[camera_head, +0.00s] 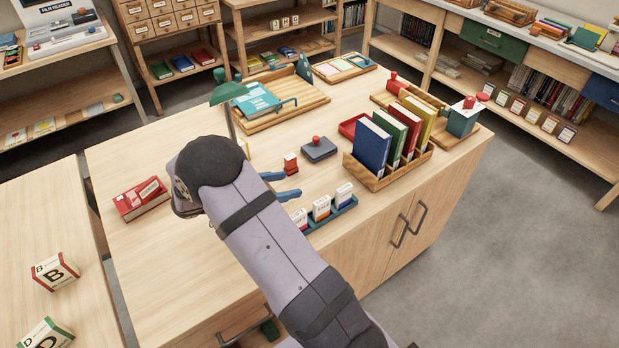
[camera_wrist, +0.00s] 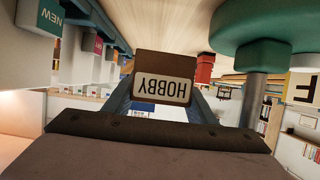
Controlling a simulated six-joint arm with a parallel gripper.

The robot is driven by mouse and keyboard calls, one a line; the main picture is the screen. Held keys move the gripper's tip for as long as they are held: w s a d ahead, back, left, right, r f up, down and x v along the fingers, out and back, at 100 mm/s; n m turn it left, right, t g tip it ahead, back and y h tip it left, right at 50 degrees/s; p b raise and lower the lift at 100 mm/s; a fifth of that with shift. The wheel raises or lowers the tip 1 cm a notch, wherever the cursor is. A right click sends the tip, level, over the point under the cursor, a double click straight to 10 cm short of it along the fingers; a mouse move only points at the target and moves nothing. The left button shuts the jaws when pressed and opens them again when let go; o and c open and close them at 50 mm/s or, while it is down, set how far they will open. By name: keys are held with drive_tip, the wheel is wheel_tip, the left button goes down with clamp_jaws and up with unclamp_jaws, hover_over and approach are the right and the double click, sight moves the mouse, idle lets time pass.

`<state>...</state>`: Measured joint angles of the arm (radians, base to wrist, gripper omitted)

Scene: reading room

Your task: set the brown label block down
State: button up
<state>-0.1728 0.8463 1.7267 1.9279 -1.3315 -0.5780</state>
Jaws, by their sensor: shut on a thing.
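The brown label block (camera_wrist: 162,78) is between my fingers in the wrist view, its white HOBBY label upside down in the picture. My gripper (camera_wrist: 162,100) is shut on it. In the head view my gripper's blue fingers (camera_head: 281,186) show above the table, left of the green tray of label blocks (camera_head: 336,216); I cannot make out the brown block there. Whether the block touches the tabletop (camera_head: 165,240) cannot be told.
A green lamp (camera_head: 227,93) stands behind my wrist. A dark pad with a red knob (camera_head: 319,149) and a wooden book rack (camera_head: 390,175) are to the right. A red book (camera_head: 141,199) lies left; table around it is bare.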

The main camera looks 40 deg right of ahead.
drive_tip(key=p, duration=0.1)
hover_over(310, 190)
drive_tip(key=shift+f+p, duration=0.65)
drive_tip(key=shift+f, duration=1.15)
drive_tip(key=shift+f, duration=0.15)
drive_tip(key=o, duration=1.1)
drive_tip(key=shift+c, duration=0.2)
drive_tip(key=shift+a+r, duration=0.15)
drive_tip(key=shift+r, duration=0.1)
drive_tip(key=b+v, duration=0.2)
drive_tip(key=v, duration=0.9)
drive_tip(key=shift+a+r+b, duration=0.1)
drive_tip(key=shift+a+b, duration=0.2)
drive_tip(key=shift+a, duration=0.1)
